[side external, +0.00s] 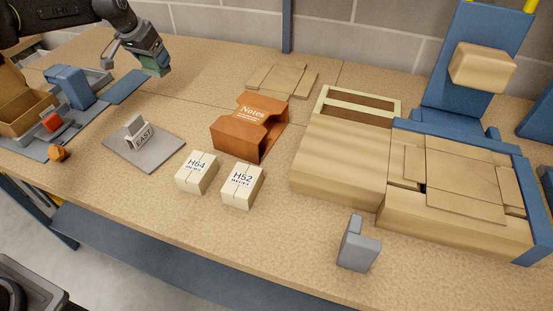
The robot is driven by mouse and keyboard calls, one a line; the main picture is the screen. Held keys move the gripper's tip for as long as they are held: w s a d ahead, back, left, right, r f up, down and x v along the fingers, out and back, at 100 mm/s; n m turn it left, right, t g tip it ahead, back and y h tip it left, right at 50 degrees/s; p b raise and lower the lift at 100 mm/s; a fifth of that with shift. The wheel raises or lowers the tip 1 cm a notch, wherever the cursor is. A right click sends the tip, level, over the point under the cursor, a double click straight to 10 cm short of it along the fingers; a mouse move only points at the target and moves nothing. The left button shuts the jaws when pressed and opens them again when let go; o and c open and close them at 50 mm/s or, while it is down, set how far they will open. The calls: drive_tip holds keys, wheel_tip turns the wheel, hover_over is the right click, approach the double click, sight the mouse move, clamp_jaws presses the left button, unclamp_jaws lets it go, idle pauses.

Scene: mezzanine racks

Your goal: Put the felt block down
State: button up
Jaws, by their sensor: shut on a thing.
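My gripper (151,60) is at the upper left, above the back of the worktop (190,110). It is shut on a green block (155,66) with a tan lower layer, which looks like the felt block. The block is held in the air, slightly tilted, to the right of a flat blue panel (125,88). The fingertips partly cover the block, and its height above the worktop is hard to tell.
A grey plate (160,157) holds an EAST sign. Boxes H64 (197,173) and H52 (242,183) stand near an orange Notes holder (225,135). Left are a blue block (70,87) and a cardboard box (20,115). Large cartons (340,165) fill the right.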

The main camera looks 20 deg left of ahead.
drive_tip(key=s+d+m+h, duration=0.1)
drive_tip(key=s+d+m, duration=0.2)
drive_tip(key=d, duration=0.4)
drive_tip(key=s+d+m+g+h, duration=0.1)
drive_tip(key=s+d+m, duration=0.2)
drive_tip(key=d, duration=0.4)
drive_tip(key=s+d+m+h, duration=0.1)
drive_tip(key=s+d+m, duration=0.15)
drive_tip(key=d, duration=0.45)
drive_tip(key=s+d+m+g+h, duration=0.1)
drive_tip(key=s+d+m+g, duration=0.2)
drive_tip(key=s+d+m, duration=0.9)
drive_tip(key=s+d+f+n, duration=0.1)
drive_tip(key=s+d+f, duration=0.1)
drive_tip(key=d, duration=0.2)
drive_tip(key=s+d+f+n, duration=0.1)
drive_tip(key=s+d+f, duration=0.1)
drive_tip(key=s+d, duration=0.1)
drive_tip(key=s+d+f+n, duration=0.1)
drive_tip(key=s+d, duration=0.2)
drive_tip(key=d, duration=0.2)
drive_tip(key=shift+s+d+f+n, duration=0.25)
drive_tip(key=shift+d+f, duration=0.05)
drive_tip(key=shift+f, duration=0.1)
drive_tip(key=shift+d+f, duration=0.3)
drive_tip(key=shift+f, duration=1.85)
